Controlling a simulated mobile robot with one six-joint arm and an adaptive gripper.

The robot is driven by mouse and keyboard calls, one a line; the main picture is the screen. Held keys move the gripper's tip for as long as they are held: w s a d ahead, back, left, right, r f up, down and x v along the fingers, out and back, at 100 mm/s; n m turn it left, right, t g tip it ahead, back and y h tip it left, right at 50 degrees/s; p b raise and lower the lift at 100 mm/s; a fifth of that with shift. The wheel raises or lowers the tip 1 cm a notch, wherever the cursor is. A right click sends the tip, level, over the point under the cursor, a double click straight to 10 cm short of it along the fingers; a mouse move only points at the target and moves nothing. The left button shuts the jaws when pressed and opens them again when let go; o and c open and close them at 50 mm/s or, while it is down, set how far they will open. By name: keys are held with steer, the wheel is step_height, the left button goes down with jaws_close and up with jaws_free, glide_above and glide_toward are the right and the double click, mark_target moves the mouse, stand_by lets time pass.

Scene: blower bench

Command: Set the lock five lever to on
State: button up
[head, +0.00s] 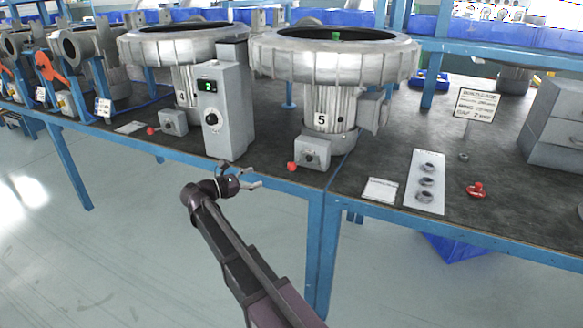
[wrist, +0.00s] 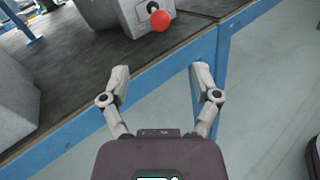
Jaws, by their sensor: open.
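The lock five lever is a short lever with a red ball knob (head: 292,166) on the left of a small grey box (head: 313,153). The box stands at the bench's front edge below the blower marked 5 (head: 320,118). In the wrist view the red knob (wrist: 160,20) is at the top, with part of the grey box (wrist: 128,14) behind it. The lever's on and off marks are too small to read. My gripper (head: 242,177) is open and empty, in front of the bench edge and left of the knob. It also shows in the wrist view (wrist: 160,80), apart from the knob.
A grey control box (head: 225,105) with a green display stands left of blower 5. The blower marked 4 (head: 182,95) has its own red-knobbed box (head: 172,122). A white card (head: 380,190), a panel with rings (head: 425,205) and a red part (head: 476,190) lie right.

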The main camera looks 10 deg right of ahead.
mark_target(291, 166)
steer(key=shift+d, duration=0.15)
steer(key=x, duration=1.3)
steer(key=shift+w+d, duration=0.15)
steer(key=shift+d, duration=0.1)
jaws_close()
